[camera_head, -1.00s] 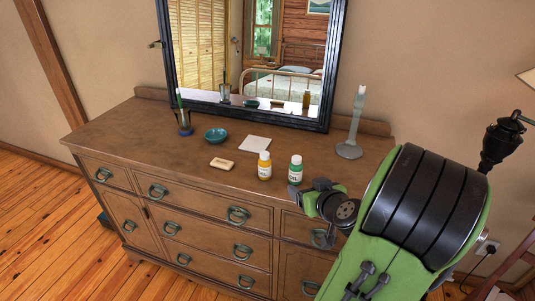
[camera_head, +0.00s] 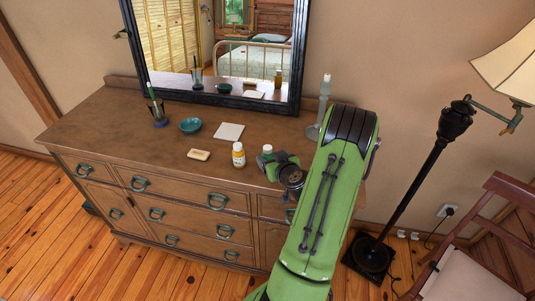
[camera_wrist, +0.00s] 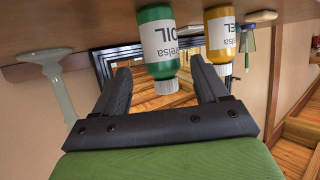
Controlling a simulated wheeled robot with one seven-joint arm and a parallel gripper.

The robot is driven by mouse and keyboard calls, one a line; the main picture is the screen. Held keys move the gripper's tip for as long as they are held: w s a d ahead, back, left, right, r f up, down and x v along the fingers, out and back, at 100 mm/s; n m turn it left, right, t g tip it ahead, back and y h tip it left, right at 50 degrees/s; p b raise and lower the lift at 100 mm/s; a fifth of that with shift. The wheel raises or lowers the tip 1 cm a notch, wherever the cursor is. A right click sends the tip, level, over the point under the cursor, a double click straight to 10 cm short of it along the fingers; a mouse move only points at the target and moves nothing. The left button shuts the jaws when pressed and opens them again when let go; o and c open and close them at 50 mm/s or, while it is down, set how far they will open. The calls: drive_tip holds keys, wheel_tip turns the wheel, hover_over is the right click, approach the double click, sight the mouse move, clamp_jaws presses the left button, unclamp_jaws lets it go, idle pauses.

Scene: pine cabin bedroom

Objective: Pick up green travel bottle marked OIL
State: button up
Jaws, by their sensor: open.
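The green travel bottle marked OIL (camera_wrist: 156,40) shows upside down in the wrist view, lying between my two open fingers in the picture. Its white cap (camera_head: 267,149) shows in the head view, and the rest is mostly hidden behind my gripper (camera_head: 274,168). My gripper (camera_wrist: 161,78) is open, with nothing clasped. A yellow bottle (camera_head: 238,155) with a white cap stands left of the green one in the head view. It shows to the right of the green bottle in the wrist view (camera_wrist: 220,38), close to the right-hand finger.
A candlestick (camera_head: 313,131) stands behind my arm. A mirror (camera_head: 297,60) backs the dresser. A floor lamp (camera_head: 420,190) stands right.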

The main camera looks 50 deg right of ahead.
drive_tip(key=p+x, duration=0.2)
drive_tip(key=x, duration=0.3)
drive_tip(key=shift+w, duration=0.45)
drive_tip(key=shift+s, duration=0.1)
drive_tip(key=shift+r, duration=0.1)
drive_tip(key=c, duration=1.1)
